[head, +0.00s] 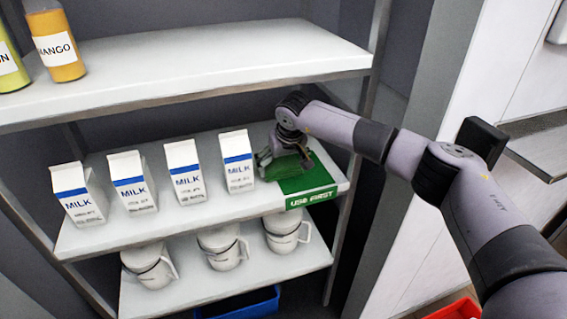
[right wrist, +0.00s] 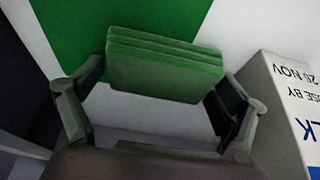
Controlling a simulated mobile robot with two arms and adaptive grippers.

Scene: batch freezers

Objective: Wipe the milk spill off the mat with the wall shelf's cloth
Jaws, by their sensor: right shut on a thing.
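My right gripper (head: 284,161) is over the left part of the green mat (head: 312,181) on the middle shelf, beside the rightmost milk carton (head: 238,162). It is shut on a folded green cloth (right wrist: 165,68), which sits between the two fingers in the right wrist view. The mat (right wrist: 85,28) shows behind the cloth there. Whether the cloth touches the mat I cannot tell. The milk spill is not visible; the gripper and cloth cover part of the mat. My left gripper is not in view.
Several milk cartons stand in a row left of the mat; the nearest carton (right wrist: 288,105) is close to my right gripper. The upper shelf (head: 215,57) is overhead, with bottles (head: 58,45) at its left. Mugs (head: 222,250) stand below. A shelf post (head: 352,190) is at the right.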

